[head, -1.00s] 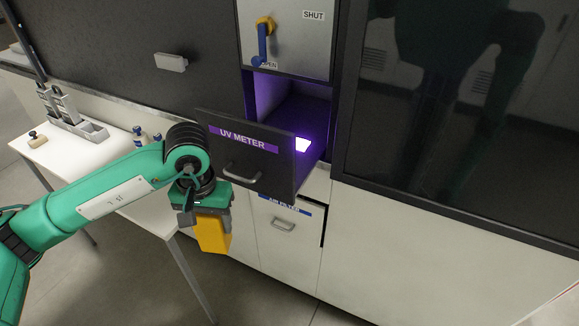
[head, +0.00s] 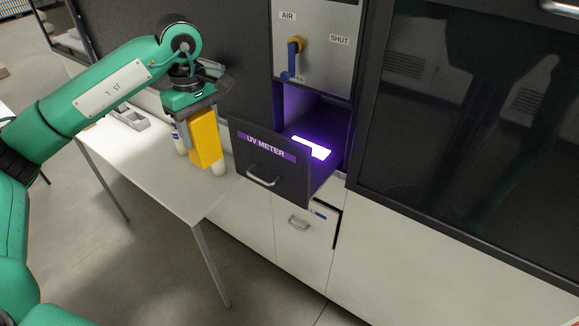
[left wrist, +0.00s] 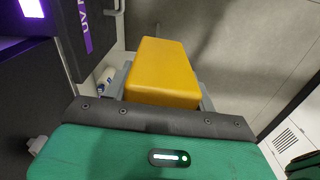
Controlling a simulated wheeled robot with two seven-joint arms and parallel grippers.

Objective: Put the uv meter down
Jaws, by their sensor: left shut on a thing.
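The uv meter is a yellow block (head: 206,138), held upright in my left gripper (head: 197,112), which is shut on it. In the head view it hangs at the right end of the white table, left of the open drawer. In the left wrist view the yellow block (left wrist: 163,70) sits between the grey fingers. The drawer labelled UV METER (head: 262,168) is pulled out, with a bright violet glowing patch (head: 311,147) inside it. My right gripper is not in view.
The white table (head: 160,175) has bare room at its front. A blue-handled valve (head: 294,58) is on the panel above the drawer.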

